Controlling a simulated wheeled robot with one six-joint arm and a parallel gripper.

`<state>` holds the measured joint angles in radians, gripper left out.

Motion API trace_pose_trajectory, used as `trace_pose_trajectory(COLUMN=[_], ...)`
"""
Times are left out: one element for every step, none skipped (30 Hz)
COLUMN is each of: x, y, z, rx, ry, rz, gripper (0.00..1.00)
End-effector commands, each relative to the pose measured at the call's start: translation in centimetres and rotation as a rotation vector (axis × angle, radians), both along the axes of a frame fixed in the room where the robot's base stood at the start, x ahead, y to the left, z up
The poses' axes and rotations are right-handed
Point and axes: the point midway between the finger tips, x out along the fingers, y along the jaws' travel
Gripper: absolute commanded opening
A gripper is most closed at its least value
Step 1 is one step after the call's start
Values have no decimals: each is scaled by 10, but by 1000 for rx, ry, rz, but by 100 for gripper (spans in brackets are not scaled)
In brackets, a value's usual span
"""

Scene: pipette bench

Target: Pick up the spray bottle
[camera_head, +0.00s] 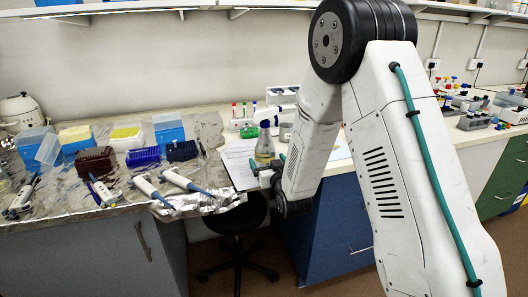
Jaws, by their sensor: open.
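My gripper (258,174) is small and dark in this view, at the bench's front edge, in front of the bottle's lower part. Its jaws are open, with nothing seen held. My gripper partly hides the bottle's base, and I cannot tell whether they touch.
White paper sheets (238,160) lie around the bottle. A green tube rack (240,124) stands behind it. Pipettes (185,181) lie on foil to the left, near tip boxes (127,137). A black stool (236,215) stands below the bench edge. My arm hides part of the bench at right.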

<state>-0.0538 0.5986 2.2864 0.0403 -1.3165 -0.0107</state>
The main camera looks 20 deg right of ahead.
Motion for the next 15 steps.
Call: trace_pose_trajectory(x=[6, 9, 14, 18, 23, 29, 34, 39, 44, 48, 50, 54, 55, 56, 57], y=[0, 0, 0, 0, 0, 0, 0, 0, 0, 0, 0, 0, 0, 0, 0], z=[-1, -1, -1, -2, -3, -4, -4, -5, -4, -4, -5, -4, -4, -4, -4], rx=[0, 0, 0, 0, 0, 0, 0, 0, 0, 0, 0, 0, 0, 0, 0], ry=[1, 0, 0, 0, 0, 2, 0, 0, 0, 1, 2, 1, 1, 1, 2], rz=[0, 0, 0, 0, 0, 0, 0, 0, 0, 0, 0, 0, 0, 0, 0], gripper=[88, 88, 88, 88, 88, 88, 88, 88, 88, 88, 88, 88, 88, 88, 88])
